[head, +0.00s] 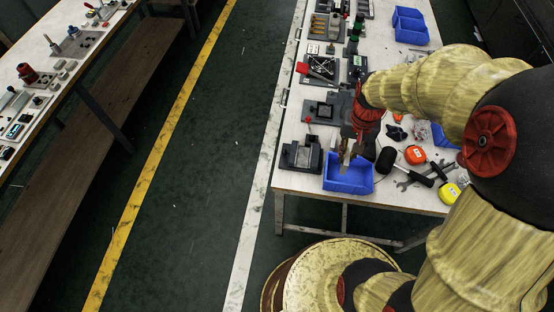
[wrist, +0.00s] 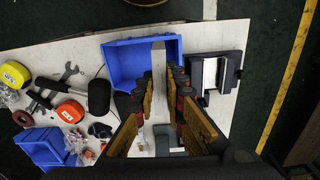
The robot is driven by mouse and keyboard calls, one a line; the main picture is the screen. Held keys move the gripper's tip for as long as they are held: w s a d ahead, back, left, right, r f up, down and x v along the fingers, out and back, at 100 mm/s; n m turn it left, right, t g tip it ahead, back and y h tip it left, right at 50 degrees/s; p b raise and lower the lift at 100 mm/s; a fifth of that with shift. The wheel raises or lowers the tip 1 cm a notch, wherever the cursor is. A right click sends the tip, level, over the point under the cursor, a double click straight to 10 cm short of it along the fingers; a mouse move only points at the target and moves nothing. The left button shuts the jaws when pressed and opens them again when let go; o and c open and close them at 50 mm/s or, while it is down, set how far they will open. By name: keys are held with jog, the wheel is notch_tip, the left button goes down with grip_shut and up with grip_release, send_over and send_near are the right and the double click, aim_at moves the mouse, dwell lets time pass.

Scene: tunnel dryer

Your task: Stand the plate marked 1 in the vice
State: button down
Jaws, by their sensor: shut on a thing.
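My gripper (head: 347,158) is over the blue bin (head: 348,185) at the near end of the bench. In the wrist view my gripper (wrist: 160,85) is shut on a thin grey plate (wrist: 158,58), whose far part sticks out past the fingertips across the bin (wrist: 118,62). No number can be read on the plate. The vice (head: 302,155) is a dark block with a pale grey top, just left of the bin in the head view. In the wrist view the vice (wrist: 206,75) is right of the fingers, apart from the plate, with a light gap between its dark sides.
A black-headed mallet (head: 388,160), orange tape measure (head: 414,155), yellow tape measure (head: 449,193) and wrenches lie right of the bin. A dark fixture (head: 322,110) stands behind the vice. The bench's front edge is close.

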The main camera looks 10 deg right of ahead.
jog(key=a, duration=0.1)
jog(key=b, duration=0.4)
send_over(305, 157)
jog(key=shift+n, duration=0.3)
notch_tip(305, 157, down, 10)
jog(key=shift+s+r, duration=0.1)
jog(key=shift+r, duration=0.1)
jog(key=shift+f+b, duration=0.95)
jog(key=shift+f, duration=0.7)
jog(key=shift+f, duration=0.1)
jog(key=c, duration=1.8)
grip_release()
jog(key=shift+c, duration=0.2)
